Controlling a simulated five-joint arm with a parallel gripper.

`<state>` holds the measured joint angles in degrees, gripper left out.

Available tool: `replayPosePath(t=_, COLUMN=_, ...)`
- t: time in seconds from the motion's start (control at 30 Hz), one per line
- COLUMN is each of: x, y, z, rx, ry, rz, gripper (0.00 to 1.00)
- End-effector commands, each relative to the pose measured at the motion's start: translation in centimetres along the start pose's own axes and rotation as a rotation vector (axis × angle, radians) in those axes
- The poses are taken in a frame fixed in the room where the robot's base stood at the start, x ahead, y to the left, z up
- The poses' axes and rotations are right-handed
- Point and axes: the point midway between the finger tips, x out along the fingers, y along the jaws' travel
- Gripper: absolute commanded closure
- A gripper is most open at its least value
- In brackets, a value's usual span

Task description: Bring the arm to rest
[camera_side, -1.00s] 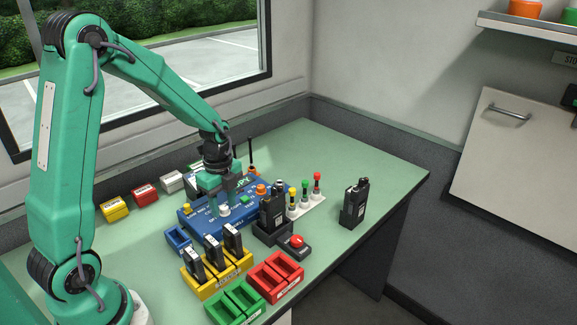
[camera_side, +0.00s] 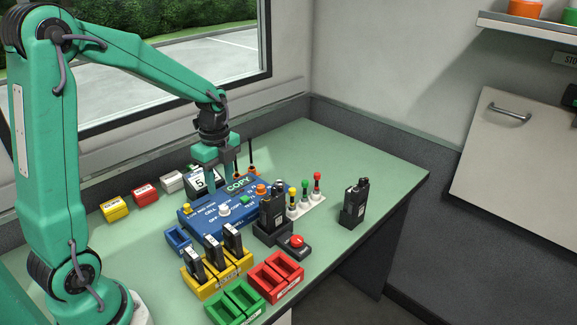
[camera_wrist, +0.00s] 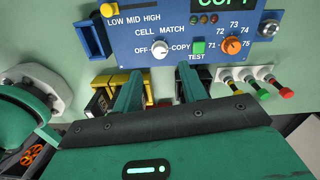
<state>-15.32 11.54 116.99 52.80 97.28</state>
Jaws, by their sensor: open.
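My gripper (camera_side: 222,178) is open and empty, raised over the back edge of the blue console (camera_side: 207,228). Its fingers point down and appear clear of the console. In the wrist view, the two green fingers of my gripper (camera_wrist: 158,80) stand apart with nothing between them. The console also shows there (camera_wrist: 125,42), with a white knob (camera_wrist: 160,48), a green TEST button (camera_wrist: 198,47) and an orange dial (camera_wrist: 231,46). The console's screen (camera_side: 238,184) reads COPY in green.
A yellow rack (camera_side: 215,278) holds several black packs. Red (camera_side: 275,277) and green (camera_side: 235,304) trays stand in front. A black radio (camera_side: 353,205) stands to the right, another sits in a charger beside the console.

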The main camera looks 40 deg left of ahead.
Motion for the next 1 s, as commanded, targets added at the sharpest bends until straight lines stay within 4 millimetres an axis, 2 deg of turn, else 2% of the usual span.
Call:
replayPosePath(t=0.57, x=-0.9, y=0.2, z=-0.2, rx=-0.02, ry=-0.001, rz=-0.009, gripper=0.58)
replayPosePath(t=0.77, x=-2.5, y=1.1, z=-1.1, rx=-0.125, ry=-0.003, rz=-0.05, gripper=0.58)
replayPosePath(t=1.0, x=-5.7, y=3.5, z=-2.9, rx=-0.368, ry=0.017, rz=-0.14, gripper=0.58)
